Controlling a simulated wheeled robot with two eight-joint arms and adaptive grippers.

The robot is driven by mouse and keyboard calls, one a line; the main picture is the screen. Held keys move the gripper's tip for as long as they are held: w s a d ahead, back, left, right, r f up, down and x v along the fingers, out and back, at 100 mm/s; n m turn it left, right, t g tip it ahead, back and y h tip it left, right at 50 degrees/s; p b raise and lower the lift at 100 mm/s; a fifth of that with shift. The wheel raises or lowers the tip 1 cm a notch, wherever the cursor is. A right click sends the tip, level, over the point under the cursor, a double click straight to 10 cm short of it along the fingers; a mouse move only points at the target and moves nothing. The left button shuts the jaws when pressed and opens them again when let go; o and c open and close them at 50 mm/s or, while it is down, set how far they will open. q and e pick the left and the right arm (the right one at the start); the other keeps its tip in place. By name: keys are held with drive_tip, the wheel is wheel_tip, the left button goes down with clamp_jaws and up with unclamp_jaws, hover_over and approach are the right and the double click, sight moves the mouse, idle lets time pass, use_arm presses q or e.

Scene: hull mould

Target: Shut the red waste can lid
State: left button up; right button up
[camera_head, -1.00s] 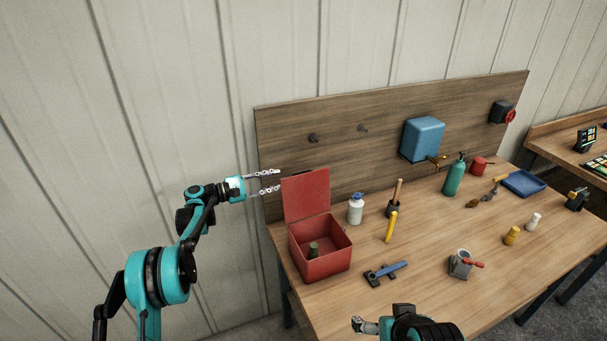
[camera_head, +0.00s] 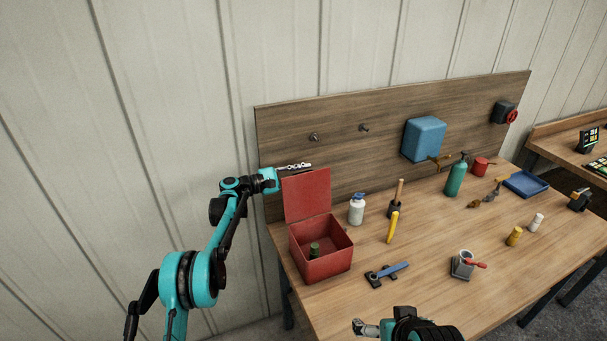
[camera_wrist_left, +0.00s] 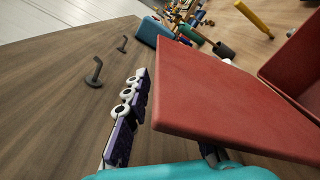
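The red waste can (camera_head: 320,262) stands on the left end of the workbench. Its lid (camera_head: 307,195) stands upright, hinged at the back, and a small dark green object shows inside. My left gripper (camera_head: 296,168) is at the lid's top edge, on its board side. One finger shows above the lid; the other is mostly hidden by it. In the left wrist view the lid (camera_wrist_left: 230,100) fills the right half, beside the visible finger (camera_wrist_left: 128,115). The fingers look spread, with nothing held; contact with the lid is unclear. My right gripper (camera_head: 366,327) is low at the bench's front edge.
A wooden backboard (camera_head: 290,125) with pegs rises close behind the lid. A white bottle (camera_head: 357,210), a yellow-handled tool (camera_head: 392,228) and a blue-handled tool (camera_head: 388,273) stand or lie right of the can. A blue tank (camera_head: 424,139) hangs on the board.

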use_arm(q)
drive_tip(key=shift+r, duration=0.1)
clamp_jaws()
drive_tip(key=shift+r, duration=0.1)
